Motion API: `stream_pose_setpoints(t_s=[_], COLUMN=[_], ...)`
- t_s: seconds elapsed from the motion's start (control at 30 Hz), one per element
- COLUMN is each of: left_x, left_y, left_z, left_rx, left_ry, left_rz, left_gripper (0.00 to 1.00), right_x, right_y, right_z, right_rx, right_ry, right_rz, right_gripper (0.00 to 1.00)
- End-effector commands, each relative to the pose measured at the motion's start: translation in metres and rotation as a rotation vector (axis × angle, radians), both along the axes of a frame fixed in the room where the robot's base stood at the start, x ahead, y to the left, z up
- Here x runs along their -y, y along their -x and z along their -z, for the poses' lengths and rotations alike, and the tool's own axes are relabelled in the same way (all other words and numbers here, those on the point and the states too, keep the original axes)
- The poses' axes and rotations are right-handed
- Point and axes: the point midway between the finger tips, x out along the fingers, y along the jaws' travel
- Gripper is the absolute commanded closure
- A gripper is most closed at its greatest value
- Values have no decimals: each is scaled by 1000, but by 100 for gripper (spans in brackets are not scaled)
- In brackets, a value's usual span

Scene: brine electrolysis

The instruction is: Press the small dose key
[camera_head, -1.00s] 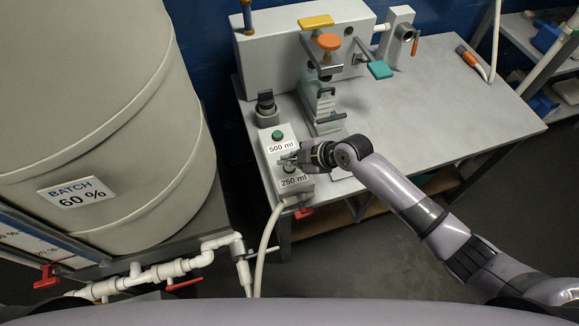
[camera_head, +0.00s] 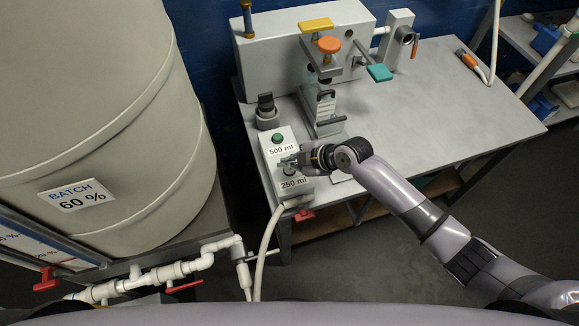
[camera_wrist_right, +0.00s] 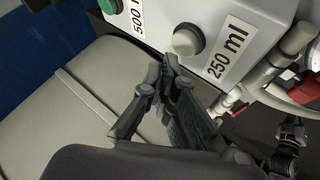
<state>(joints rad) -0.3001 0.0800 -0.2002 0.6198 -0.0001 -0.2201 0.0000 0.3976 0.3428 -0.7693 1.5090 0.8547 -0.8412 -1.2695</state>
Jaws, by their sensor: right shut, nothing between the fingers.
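The dose box (camera_head: 267,160) sits at the table's left edge, with a green key (camera_head: 277,138) by the "500 ml" label and a grey round key by the "250 ml" label (camera_head: 294,183). In the right wrist view the small dose key (camera_wrist_right: 187,40) stands out from the box beside its label (camera_wrist_right: 229,47). My right gripper (camera_head: 286,161) is over the box near that key, partly covering it in the head view. In the right wrist view its fingertips (camera_wrist_right: 168,66) are together and empty, just below the key; contact cannot be told. My left gripper is out of view.
A clear-fronted dispenser stand (camera_head: 324,105) with orange and yellow knobs stands behind the box. A dark rocker switch (camera_head: 266,105) is on the table left of it. A large grey tank (camera_head: 95,130) and white pipes (camera_head: 170,270) fill the left.

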Motion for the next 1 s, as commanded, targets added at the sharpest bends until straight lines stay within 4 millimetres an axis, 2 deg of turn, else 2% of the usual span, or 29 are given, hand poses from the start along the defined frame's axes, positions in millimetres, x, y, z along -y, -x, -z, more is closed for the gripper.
stream_pose_setpoints(t_s=[0.5, 1.0], left_x=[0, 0], left_y=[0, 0], left_z=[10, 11], left_rx=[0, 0], left_ry=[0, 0], left_rz=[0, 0], left_gripper=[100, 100], right_x=[0, 0], right_y=[0, 0], right_z=[9, 10], right_rx=[0, 0], right_ry=[0, 0], right_rz=[0, 0], right_gripper=[100, 100])
